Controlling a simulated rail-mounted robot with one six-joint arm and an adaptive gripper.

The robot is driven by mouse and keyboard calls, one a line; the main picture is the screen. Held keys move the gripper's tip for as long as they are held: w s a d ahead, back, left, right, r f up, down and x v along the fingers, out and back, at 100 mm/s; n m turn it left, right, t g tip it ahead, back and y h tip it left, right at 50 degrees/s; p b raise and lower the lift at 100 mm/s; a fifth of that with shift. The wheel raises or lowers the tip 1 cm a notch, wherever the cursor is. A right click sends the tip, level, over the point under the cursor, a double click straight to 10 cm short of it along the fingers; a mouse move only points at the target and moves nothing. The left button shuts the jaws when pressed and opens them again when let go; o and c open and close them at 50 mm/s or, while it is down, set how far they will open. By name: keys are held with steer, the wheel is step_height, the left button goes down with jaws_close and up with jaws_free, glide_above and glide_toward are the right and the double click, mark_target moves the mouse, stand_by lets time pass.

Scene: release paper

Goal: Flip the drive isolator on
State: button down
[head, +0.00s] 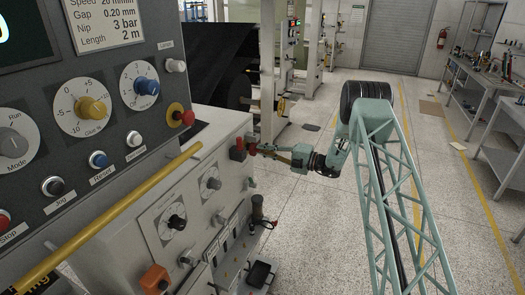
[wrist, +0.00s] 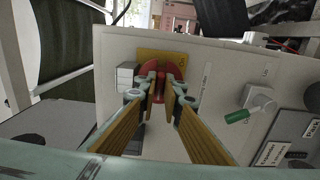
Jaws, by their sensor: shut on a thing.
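The drive isolator's red rotary handle (wrist: 176,71) sits on a yellow plate (wrist: 146,53) on the pale panel in the wrist view. My gripper (wrist: 157,90) has its two fingertips closed around the handle's middle, and they hide part of it. In the head view my gripper (head: 264,148) reaches from the right to red parts (head: 238,152) at the machine cabinet's right end. The handle's exact on or off position cannot be read here.
A green-handled switch (wrist: 238,116) and a dark labelled plate (wrist: 291,134) are right of the isolator. A control console (head: 120,105) with a yellow rail (head: 112,215) fills the head view's left. Open floor (head: 320,240) lies right of the cabinet.

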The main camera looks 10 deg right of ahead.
steer(key=c, duration=2.7)
jaws_free()
steer(key=shift+c, duration=0.2)
steer(key=shift+s+d, duration=0.1)
steer(key=shift+d, duration=0.05)
steer(key=v, duration=1.1)
steer(key=shift+s+d, duration=0.2)
steer(key=shift+d, duration=0.1)
steer(key=shift+r, duration=0.1)
